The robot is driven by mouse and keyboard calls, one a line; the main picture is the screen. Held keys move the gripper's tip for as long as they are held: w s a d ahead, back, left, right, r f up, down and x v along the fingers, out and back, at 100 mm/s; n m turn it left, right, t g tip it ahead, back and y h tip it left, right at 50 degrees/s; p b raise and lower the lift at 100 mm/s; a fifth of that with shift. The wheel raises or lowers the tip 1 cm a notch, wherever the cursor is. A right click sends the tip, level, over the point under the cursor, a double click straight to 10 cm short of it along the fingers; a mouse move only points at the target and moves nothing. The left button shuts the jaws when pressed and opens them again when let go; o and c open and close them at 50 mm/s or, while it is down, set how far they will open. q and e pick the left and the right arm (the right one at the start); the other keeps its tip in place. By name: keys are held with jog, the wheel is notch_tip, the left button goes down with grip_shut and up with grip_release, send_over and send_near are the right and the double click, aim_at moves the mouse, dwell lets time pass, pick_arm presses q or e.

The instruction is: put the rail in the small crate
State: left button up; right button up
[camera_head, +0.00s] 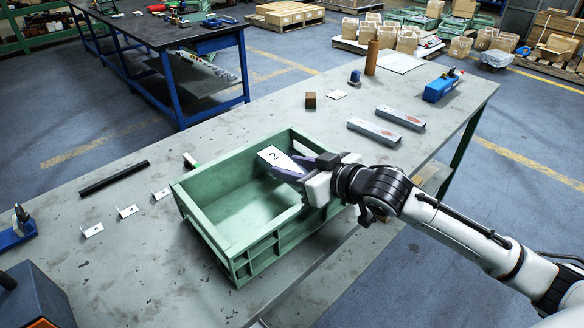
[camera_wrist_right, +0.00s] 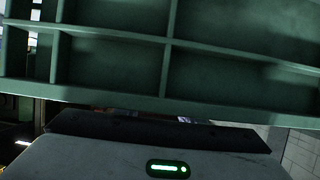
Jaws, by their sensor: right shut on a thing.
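The green crate (camera_head: 212,232) stands open on the grey workbench, and its visible floor is bare. My right gripper (camera_head: 290,169) is at the crate's right end, by the rim. It is shut on a flat white piece marked "2" (camera_head: 272,156), which reaches over the crate's inside; the jaws hide part of it. A long dark rail-like bar (camera_head: 114,178) lies on the bench left of the crate, apart from the gripper. The right wrist view shows the crate's ribbed outer wall (camera_wrist_right: 110,65) close up; the fingertips are hidden there. My left gripper is out of view.
Several small white brackets (camera_head: 127,212) lie left of the crate. Two grey bars (camera_head: 374,131), a brown block (camera_head: 310,99), a brown cylinder (camera_head: 371,58) and a blue box (camera_head: 440,88) stand or lie further right.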

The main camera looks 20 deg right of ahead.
jog(key=shift+s+f, duration=0.1)
jog(key=shift+f, duration=0.55)
jog(key=o, duration=0.9)
jog(key=shift+f, duration=0.1)
jog(key=shift+c, duration=0.2)
jog(key=shift+o, duration=1.4)
jog(key=shift+s+f, duration=0.1)
jog(key=shift+f, duration=0.1)
jog(key=shift+r, duration=0.55)
jog(key=v, duration=1)
jog(key=shift+d+r, duration=0.1)
jog(key=shift+r, duration=0.35)
jog(key=shift+v, duration=0.8)
